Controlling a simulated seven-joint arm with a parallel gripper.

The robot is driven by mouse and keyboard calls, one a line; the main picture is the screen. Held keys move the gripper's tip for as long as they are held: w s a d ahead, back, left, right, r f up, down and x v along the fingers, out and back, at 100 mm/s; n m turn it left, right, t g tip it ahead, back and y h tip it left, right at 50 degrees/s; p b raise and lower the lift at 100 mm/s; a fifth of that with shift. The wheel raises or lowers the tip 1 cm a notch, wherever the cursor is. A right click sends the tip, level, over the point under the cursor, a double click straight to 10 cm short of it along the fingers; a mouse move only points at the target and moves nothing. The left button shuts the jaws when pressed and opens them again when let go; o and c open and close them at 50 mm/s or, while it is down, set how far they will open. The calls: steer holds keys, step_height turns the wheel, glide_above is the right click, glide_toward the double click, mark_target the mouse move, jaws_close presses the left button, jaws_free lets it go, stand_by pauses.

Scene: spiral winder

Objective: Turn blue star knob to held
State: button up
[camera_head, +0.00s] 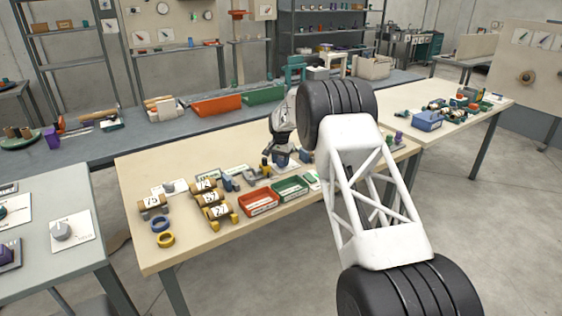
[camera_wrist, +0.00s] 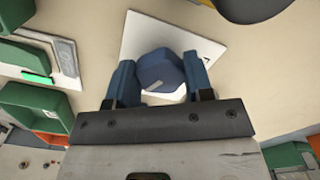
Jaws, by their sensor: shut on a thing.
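The blue star knob (camera_wrist: 160,72) sits on a white plate (camera_wrist: 136,36) in the wrist view, with a pale pointer mark on its top. My gripper (camera_wrist: 158,80) has one blue finger on each side of the knob and is shut on it. In the head view my gripper (camera_head: 281,157) reaches down to the middle of the wooden table; the knob is hard to tell apart from the fingers there. Dark marks show near the plate's right corner, too small to read.
A red tray (camera_head: 259,203) and a green tray (camera_head: 290,188) lie in front of my gripper. Several numbered brown rolls (camera_head: 212,197), a blue ring (camera_head: 160,225) and a yellow ring (camera_head: 165,240) are to the left. The table's near left corner (camera_head: 150,262) is bare.

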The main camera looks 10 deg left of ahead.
mark_target(281, 161)
steer(key=shift+r+m, duration=0.1)
steer(key=shift+m, duration=0.7)
steer(key=o, duration=0.9)
steer(key=shift+r, duration=3.85)
